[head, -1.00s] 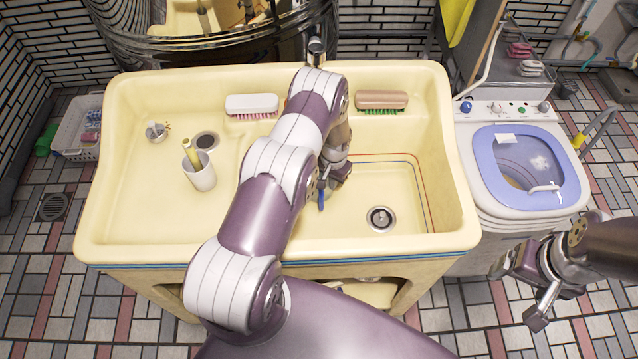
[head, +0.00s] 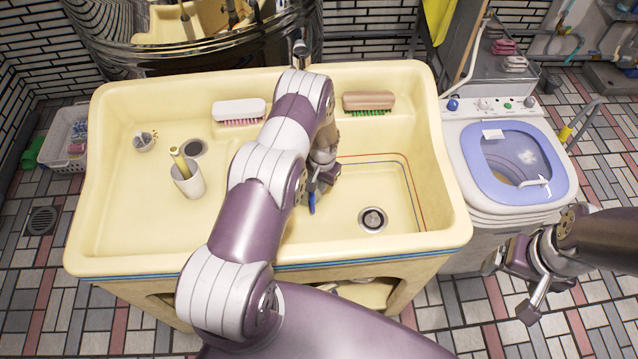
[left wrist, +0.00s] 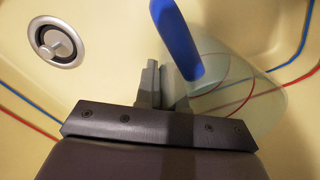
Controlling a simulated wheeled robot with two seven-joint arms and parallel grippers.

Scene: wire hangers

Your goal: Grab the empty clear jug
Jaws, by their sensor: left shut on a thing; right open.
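The clear jug (left wrist: 262,108) shows in the left wrist view as a see-through body with a blue handle (left wrist: 178,40). It is in the right basin of the sink; the basin's coloured lines show through it. In the head view only the blue handle (head: 312,202) shows clearly below my left gripper (head: 322,178); my arm hides most of the jug. I cannot tell whether the jug touches the basin floor. My right gripper (head: 520,290) is open and empty, right of the sink's front.
The cream sink (head: 130,220) has a drain (head: 372,219) in its right basin. A white cup (head: 189,182) with a yellow item stands left. A white brush (head: 239,110) and a brown brush (head: 369,101) lie at the back. A washing machine (head: 505,212) stands right.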

